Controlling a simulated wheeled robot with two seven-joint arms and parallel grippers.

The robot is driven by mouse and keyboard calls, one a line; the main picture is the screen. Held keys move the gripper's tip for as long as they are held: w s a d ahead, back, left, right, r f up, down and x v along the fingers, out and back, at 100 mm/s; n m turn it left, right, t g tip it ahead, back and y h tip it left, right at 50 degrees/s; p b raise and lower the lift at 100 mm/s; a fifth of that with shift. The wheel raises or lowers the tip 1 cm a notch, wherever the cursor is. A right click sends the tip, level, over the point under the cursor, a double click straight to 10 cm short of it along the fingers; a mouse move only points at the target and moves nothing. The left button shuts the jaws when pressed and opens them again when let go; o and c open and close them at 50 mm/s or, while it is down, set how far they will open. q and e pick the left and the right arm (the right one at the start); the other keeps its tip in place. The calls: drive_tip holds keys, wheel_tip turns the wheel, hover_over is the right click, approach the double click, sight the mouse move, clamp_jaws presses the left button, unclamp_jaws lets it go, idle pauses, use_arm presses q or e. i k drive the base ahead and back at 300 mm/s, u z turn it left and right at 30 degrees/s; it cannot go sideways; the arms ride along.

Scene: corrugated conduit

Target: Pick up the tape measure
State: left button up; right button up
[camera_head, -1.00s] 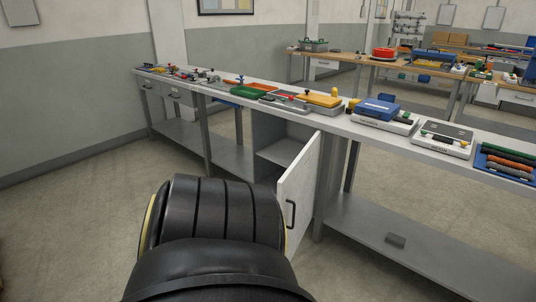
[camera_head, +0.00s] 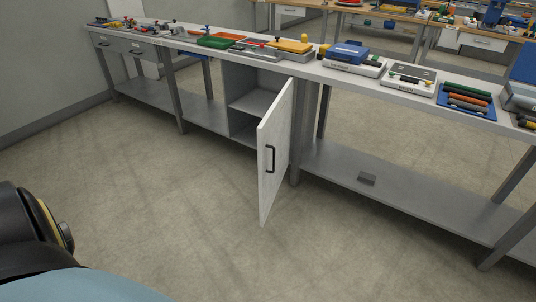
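I cannot make out a tape measure for certain among the small items on the long workbench (camera_head: 415,97). A small grey block (camera_head: 367,179) lies on the bench's lower shelf, and it is too small to identify. Neither of my grippers shows. Only a black and yellow part of my own arm shows at the lower left, with a pale blue part of me along the bottom edge.
A white cabinet door (camera_head: 276,150) with a dark handle stands open into the floor space. Blue case (camera_head: 347,52), orange box (camera_head: 290,46), green tray (camera_head: 219,41) and a blue mat of rolls (camera_head: 467,112) are on the bench. The floor (camera_head: 190,210) in front is clear.

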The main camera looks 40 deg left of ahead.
sight(304, 36)
drive_tip(key=u, duration=1.1)
drive_tip(key=i, duration=1.7)
